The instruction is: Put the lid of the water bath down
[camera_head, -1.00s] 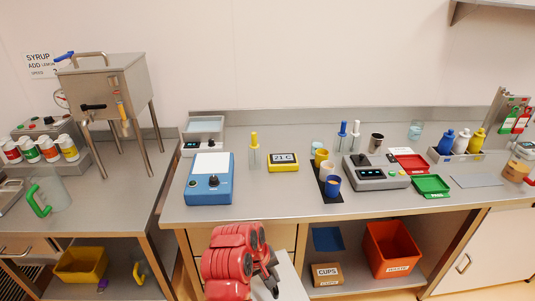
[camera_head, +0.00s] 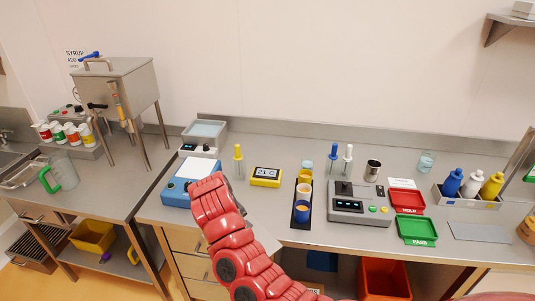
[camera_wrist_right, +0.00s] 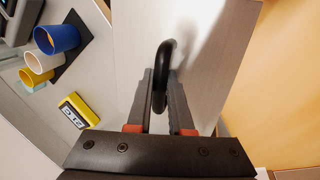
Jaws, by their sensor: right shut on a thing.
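The water bath (camera_head: 203,139) is a steel box with a pale blue open top and a control front, at the back left of the middle bench. My right gripper (camera_wrist_right: 160,105) is shut on a black loop handle (camera_wrist_right: 164,62). The handle stands on a large pale grey plate, which looks like the lid (camera_wrist_right: 215,45). My left gripper is in neither view.
A blue device (camera_head: 176,192) with a white top stands before the bath, partly behind my arm. A yellow timer (camera_head: 266,177), a cup row (camera_head: 303,212) and a grey instrument (camera_head: 352,207) stand to the right. A steel hopper (camera_head: 130,85) stands at left.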

